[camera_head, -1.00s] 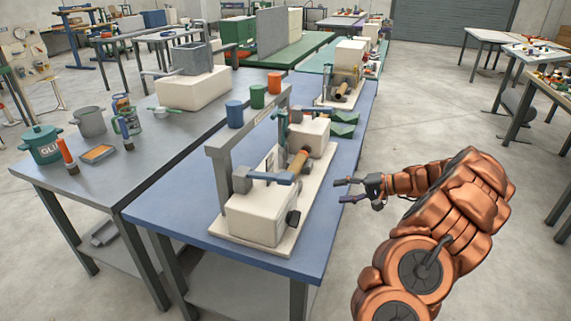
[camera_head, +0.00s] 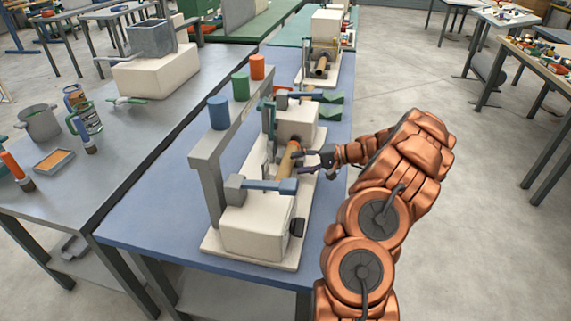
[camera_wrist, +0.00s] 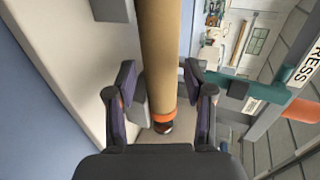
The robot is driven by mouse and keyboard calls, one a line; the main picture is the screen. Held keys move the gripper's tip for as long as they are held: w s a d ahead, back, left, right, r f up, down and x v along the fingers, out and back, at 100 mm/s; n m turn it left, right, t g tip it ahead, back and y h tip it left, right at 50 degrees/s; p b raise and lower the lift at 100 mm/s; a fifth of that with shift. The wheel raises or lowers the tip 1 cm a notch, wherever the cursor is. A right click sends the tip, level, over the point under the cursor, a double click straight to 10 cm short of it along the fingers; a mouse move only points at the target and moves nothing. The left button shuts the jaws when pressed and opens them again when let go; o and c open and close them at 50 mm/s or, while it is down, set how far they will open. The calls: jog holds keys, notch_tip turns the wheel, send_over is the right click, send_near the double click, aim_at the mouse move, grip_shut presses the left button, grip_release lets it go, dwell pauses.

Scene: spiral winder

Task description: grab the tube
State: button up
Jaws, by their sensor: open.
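The brown cardboard tube (camera_head: 288,160) sits on the spiral winder (camera_head: 255,226) on the blue table. In the wrist view the tube (camera_wrist: 160,50) runs from the top edge down to an orange ring and a dark round end piece. My gripper (camera_head: 299,162) is at the tube's right side in the head view. In the wrist view my gripper (camera_wrist: 162,92) is open, with one finger on each side of the tube. Small gaps show between the fingers and the tube. The far part of the tube is outside the wrist view.
A grey frame (camera_head: 207,180) and blue arm (camera_head: 262,186) stand close to the tube. Blue (camera_head: 218,113), green (camera_head: 240,87) and orange (camera_head: 257,67) spools sit above the frame. A second winder (camera_head: 321,66) stands behind.

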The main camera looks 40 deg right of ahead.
aim_at(293, 164)
jog(key=shift+p+x, duration=0.4)
jog(key=shift+x, duration=1.35)
jog(key=shift+c, duration=0.4)
jog(key=c, duration=0.7)
jog(key=shift+r, duration=0.15)
jog(key=shift+c, duration=0.2)
